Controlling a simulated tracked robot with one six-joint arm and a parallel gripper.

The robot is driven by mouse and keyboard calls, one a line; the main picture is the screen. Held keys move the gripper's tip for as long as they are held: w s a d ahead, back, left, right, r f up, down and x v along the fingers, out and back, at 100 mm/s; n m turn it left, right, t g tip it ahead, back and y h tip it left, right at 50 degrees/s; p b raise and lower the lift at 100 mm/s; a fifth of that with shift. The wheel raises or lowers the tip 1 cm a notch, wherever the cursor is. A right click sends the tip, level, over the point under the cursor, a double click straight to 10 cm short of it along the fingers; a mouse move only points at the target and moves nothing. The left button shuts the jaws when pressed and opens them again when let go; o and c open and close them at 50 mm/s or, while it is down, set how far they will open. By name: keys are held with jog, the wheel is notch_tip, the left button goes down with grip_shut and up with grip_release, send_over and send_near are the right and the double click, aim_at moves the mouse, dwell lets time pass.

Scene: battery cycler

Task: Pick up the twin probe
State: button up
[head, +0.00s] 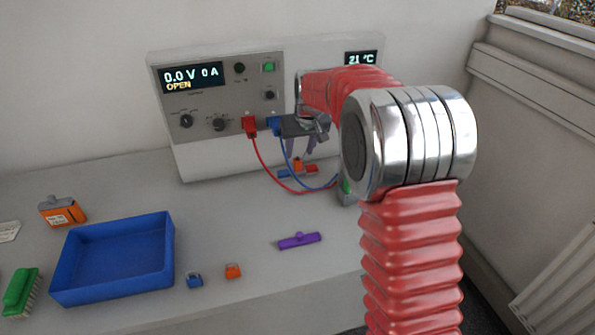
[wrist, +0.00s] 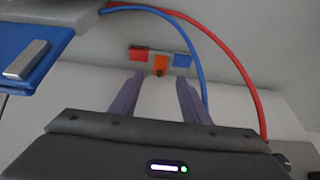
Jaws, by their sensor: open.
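The twin probe (head: 297,170) lies on the bench below the front panel of the cycler. It has a blue end, a red end and an orange middle. In the wrist view the probe (wrist: 160,60) lies just ahead of my fingertips, its orange middle roughly centred between them. My gripper (head: 298,154) is open and points down over the probe, its purple fingers apart with nothing between them. It also shows in the wrist view (wrist: 160,80). From the head view I cannot tell how far the fingertips are above the probe.
The cycler (head: 222,146) stands behind, with a red plug (head: 249,126) and a blue plug (head: 275,125). A red cable (head: 264,167) and a blue cable loop beside the probe. A purple piece (head: 299,241), small orange and blue blocks and a blue tray (head: 113,288) lie nearer.

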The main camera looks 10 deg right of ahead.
aim_at(297, 160)
jog(key=shift+x, duration=1.1)
jog(key=shift+f, duration=0.1)
jog(key=shift+x, duration=2.45)
jog(key=shift+w, duration=0.1)
jog(key=shift+c, duration=0.5)
grip_shut()
